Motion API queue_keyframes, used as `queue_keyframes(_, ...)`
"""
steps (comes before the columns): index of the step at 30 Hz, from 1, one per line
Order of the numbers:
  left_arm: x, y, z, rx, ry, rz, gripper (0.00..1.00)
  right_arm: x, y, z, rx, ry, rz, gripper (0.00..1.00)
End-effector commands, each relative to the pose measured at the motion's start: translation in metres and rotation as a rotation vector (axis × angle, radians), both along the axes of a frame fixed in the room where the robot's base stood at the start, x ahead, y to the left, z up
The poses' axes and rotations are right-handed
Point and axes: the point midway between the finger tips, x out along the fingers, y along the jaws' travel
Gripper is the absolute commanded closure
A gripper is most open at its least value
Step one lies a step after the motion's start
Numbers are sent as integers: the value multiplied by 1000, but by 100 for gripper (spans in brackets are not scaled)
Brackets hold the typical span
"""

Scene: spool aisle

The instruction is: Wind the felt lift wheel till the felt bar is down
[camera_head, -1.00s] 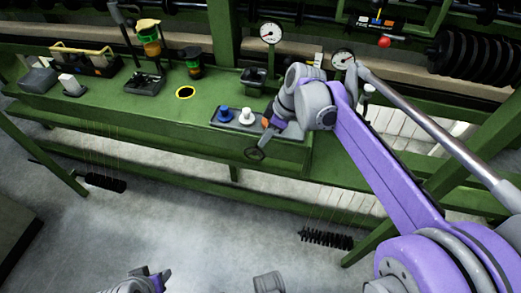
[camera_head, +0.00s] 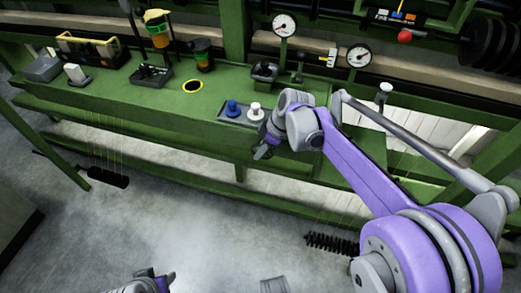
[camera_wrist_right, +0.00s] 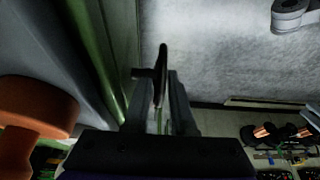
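The dark lift wheel shows nearly edge-on in the right wrist view (camera_wrist_right: 161,76), with a short stub on its left side. It lies between the fingertips of my right gripper (camera_wrist_right: 158,100); I cannot tell whether they press on it. In the head view my right gripper (camera_head: 264,151) is at the front edge of the green bench (camera_head: 200,122) and hides the wheel. My left gripper (camera_head: 152,282) is at the bottom edge, away from the bench, its fingers too unclear to read. I cannot make out which part is the felt bar.
A tray with a blue and a white knob (camera_head: 232,107) sits on the bench beside my right gripper. Two round dials (camera_head: 284,25) (camera_head: 358,56) and a red ball knob (camera_head: 404,36) stand behind. A black brush (camera_head: 331,244) hangs low. The floor in front is open.

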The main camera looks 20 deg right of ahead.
Motion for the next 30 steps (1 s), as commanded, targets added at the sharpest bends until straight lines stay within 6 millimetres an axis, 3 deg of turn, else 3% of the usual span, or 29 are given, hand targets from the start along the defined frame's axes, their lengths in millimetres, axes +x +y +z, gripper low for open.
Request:
queue_keyframes(5,0,0,0,0,0,0,50,0,0,0,0,0,0,77)
queue_keyframes(9,0,0,0,0,0,0,50,0,0,0,0,0,0,100)
queue_keyframes(22,0,0,2,0,-1,0,50,0,0,1,-9,6,0,100)
queue_keyframes(30,-2,0,15,0,-4,0,50,1,2,2,-105,71,3,100)
